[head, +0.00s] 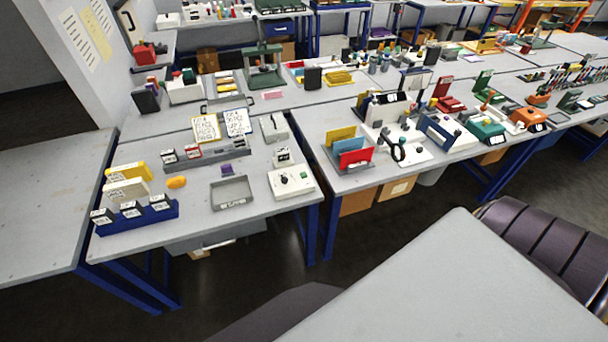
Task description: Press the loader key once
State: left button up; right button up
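Neither of my grippers is in view. I cannot make out a key marked as the loader key at this size. A white box (291,184) with a small dark knob and small marks on its top stands at the right front of the near grey table (205,222). I cannot tell whether it carries the loader key. A small white device (283,156) stands just behind it. No pen plotter can be told for sure among the small items.
The near table also holds a grey tray (232,192), a blue rack (135,217) with labelled blocks and a yellow object (176,182). Crowded tables continue right and behind. A bare grey surface (460,285) fills the lower right, beside a dark ribbed seat (550,245).

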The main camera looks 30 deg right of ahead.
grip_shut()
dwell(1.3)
